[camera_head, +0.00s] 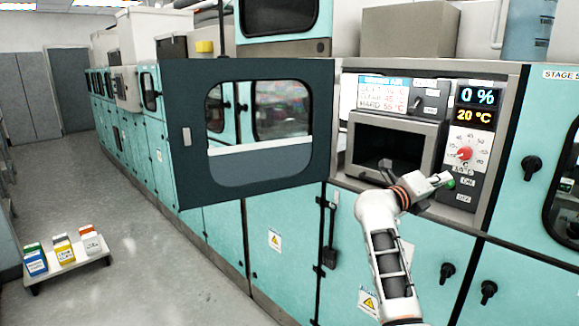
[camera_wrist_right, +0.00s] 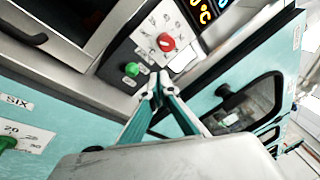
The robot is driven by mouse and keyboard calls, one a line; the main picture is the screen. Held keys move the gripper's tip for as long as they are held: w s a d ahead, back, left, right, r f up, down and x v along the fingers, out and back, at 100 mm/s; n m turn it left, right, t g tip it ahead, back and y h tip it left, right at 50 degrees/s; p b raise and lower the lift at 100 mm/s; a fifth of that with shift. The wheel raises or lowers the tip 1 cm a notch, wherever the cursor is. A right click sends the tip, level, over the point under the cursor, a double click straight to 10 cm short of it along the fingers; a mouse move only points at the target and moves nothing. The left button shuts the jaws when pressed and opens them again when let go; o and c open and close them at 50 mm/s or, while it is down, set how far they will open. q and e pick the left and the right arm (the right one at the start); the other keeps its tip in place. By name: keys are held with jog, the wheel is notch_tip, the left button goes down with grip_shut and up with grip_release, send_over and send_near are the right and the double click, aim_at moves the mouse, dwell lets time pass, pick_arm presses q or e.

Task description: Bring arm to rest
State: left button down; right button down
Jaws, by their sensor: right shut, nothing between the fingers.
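My right arm reaches up from the bottom right in the head view. Its gripper (camera_head: 440,181) is at the control panel (camera_head: 483,141), near the green button and below the red dial (camera_head: 465,153). In the right wrist view my right gripper (camera_wrist_right: 160,80) is shut and empty, its fingertips together. There the green button (camera_wrist_right: 132,69) is just left of the fingertips and the red dial (camera_wrist_right: 166,42) is above them. I cannot tell whether the fingertips touch the panel. My left gripper is not in view.
A dark door (camera_head: 173,140) with a window stands swung out left of the open chamber (camera_head: 390,147). Displays read 0 % and 20 °C. A low cart (camera_head: 68,269) with several labelled containers stands on the floor at left. The floor between is clear.

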jog(key=s+a+f+n+t+y, duration=0.4)
jog(key=a+f+n+y, duration=0.2)
jog(key=f+n, duration=0.45)
jog(key=s+a+f+n+t+y, duration=0.4)
jog(key=s+a+f+n+y, duration=0.15)
jog(key=f+n, duration=0.45)
jog(key=s+a+f+n+t+y, duration=0.4)
jog(key=a+f+n, duration=0.4)
jog(key=n, duration=0.4)
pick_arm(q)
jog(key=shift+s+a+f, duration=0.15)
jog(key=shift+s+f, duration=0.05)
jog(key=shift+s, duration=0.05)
pick_arm(e)
jog(key=s+a+f+n+g+y, duration=0.1)
jog(key=s+f+n+g, duration=0.3)
jog(key=s+f, duration=0.8)
jog(key=s+a+f+n+g+y, duration=0.2)
jog(key=s+f+n+g, duration=0.2)
jog(key=s+f, duration=0.8)
jog(key=shift+s+a+f+n+g, duration=0.25)
jog(key=shift+s+n+g, duration=0.1)
jog(key=shift+s+g, duration=0.45)
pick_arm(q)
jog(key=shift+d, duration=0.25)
pick_arm(e)
jog(key=shift+y, duration=0.25)
